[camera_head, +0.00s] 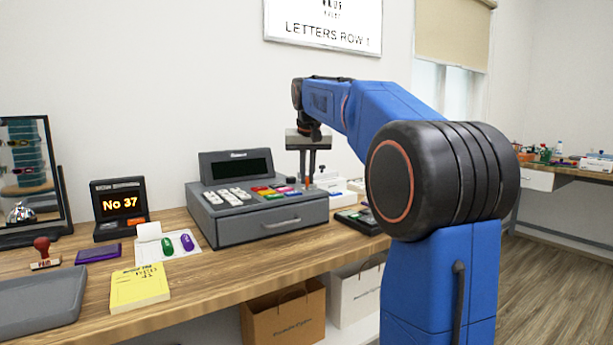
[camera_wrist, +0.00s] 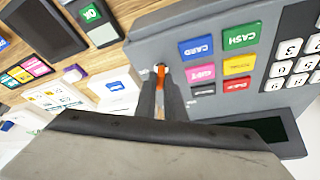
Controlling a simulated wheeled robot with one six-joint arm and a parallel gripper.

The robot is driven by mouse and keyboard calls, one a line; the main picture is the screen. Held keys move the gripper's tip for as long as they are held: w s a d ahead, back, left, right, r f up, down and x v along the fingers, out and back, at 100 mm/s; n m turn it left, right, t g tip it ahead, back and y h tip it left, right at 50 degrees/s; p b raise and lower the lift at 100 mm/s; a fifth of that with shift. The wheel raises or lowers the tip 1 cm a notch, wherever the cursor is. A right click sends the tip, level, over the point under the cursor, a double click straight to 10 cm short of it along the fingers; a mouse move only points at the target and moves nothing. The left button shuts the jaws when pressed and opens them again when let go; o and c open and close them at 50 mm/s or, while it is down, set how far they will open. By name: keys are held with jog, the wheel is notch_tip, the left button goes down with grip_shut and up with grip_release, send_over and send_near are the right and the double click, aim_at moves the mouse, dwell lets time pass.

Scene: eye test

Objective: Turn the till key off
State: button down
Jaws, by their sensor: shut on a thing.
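The grey till (camera_head: 243,227) stands on the wooden counter, with a dark display, white number keys and coloured keys on top. In the wrist view its grey panel (camera_wrist: 150,45) shows keys such as CARD and CASH. The orange till key (camera_wrist: 160,72) sits at the panel's edge beside the coloured keys. My gripper (camera_head: 307,183) points down over the till's right end. In the wrist view my gripper (camera_wrist: 159,88) has its two fingers closed around the orange key. The fingers hide part of the key, and I cannot read its turn position.
A card terminal (camera_head: 362,221) lies close to the right of the till. To the left are a "No 37" display (camera_head: 119,206), a paper with a green and a purple item, a yellow pad (camera_head: 139,288), a stamp (camera_head: 44,252) and a grey tray (camera_head: 40,302). The counter front is mostly clear.

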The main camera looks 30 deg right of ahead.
jog(key=n+y, duration=0.1)
jog(key=n, duration=0.2)
jog(key=n+y, duration=0.1)
jog(key=n, duration=0.2)
jog(key=shift+s+d+t, duration=0.1)
jog(key=shift+d+t, duration=0.1)
jog(key=shift+t, duration=0.1)
dwell(0.4)
jog(key=c, duration=1.8)
grip_release()
jog(key=shift+c, duration=0.2)
jog(key=v, duration=1.7)
jog(key=shift+d+r, duration=0.25)
